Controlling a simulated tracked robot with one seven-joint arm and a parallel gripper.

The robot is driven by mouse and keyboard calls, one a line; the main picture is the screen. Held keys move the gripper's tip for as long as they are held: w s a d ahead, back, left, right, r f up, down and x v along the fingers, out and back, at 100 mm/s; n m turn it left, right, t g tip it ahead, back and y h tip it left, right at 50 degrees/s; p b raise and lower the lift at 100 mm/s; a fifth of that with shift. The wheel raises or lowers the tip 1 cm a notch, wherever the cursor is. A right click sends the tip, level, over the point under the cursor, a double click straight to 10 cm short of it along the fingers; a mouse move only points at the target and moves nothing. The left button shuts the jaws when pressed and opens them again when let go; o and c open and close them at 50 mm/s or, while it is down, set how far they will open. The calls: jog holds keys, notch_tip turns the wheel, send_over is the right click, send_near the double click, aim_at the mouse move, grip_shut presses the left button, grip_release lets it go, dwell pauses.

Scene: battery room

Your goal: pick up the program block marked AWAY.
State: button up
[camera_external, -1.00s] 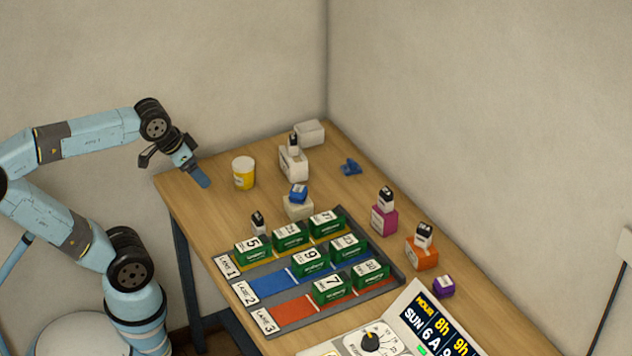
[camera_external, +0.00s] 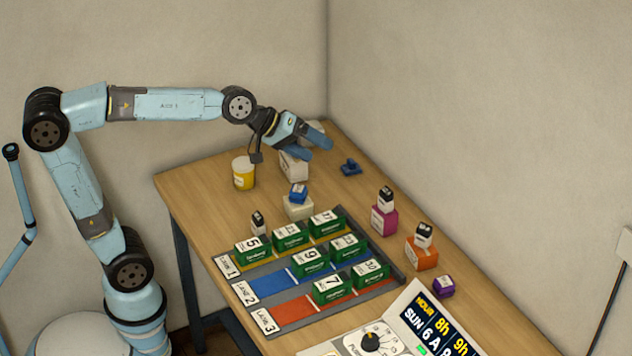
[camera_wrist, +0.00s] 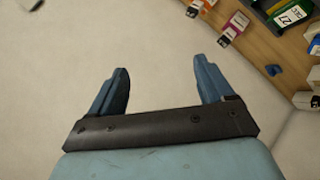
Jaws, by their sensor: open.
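I cannot read AWAY on any block, so I cannot tell which one bears it. Candidate small blocks on the table are a white one (camera_external: 293,166), a cream one with a blue top (camera_external: 298,207), a magenta one (camera_external: 383,221), an orange one (camera_external: 421,254) and a small purple one (camera_external: 443,287). My gripper (camera_external: 322,149) is open and empty, above the table's back part. In the external view it overlaps the white block and hides its black top. In the wrist view the open fingers (camera_wrist: 161,70) have only bare wall or floor between them.
A lane tray (camera_external: 392,279) holds several numbered green blocks. A yellow cup (camera_external: 243,174) stands at the back left, and a blue piece (camera_external: 350,167) lies right of my gripper. A display panel (camera_external: 412,318) stands in front.

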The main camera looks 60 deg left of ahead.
jog(key=w+d+r+n+t+h, duration=0.2)
jog(key=w+d+n, duration=0.4)
jog(key=w+d, duration=0.45)
jog(key=n+t+y, duration=0.2)
jog(key=n+y, duration=0.2)
jog(key=n, duration=1.6)
send_over(443, 281)
notch_tip(443, 281, down, 9)
jog(key=shift+n+g, duration=0.3)
jog(key=shift+n, duration=0.1)
jog(key=f, duration=3.1)
jog(key=shift+w+d+f, duration=0.1)
jog(key=shift+w+f, duration=0.1)
jog(key=shift+w, duration=0.05)
notch_tip(443, 281, down, 2)
jog(key=shift+f, duration=0.2)
jog(key=shift+x, duration=1.2)
jog(key=shift+w+f, duration=0.15)
jog(key=shift+w, duration=0.2)
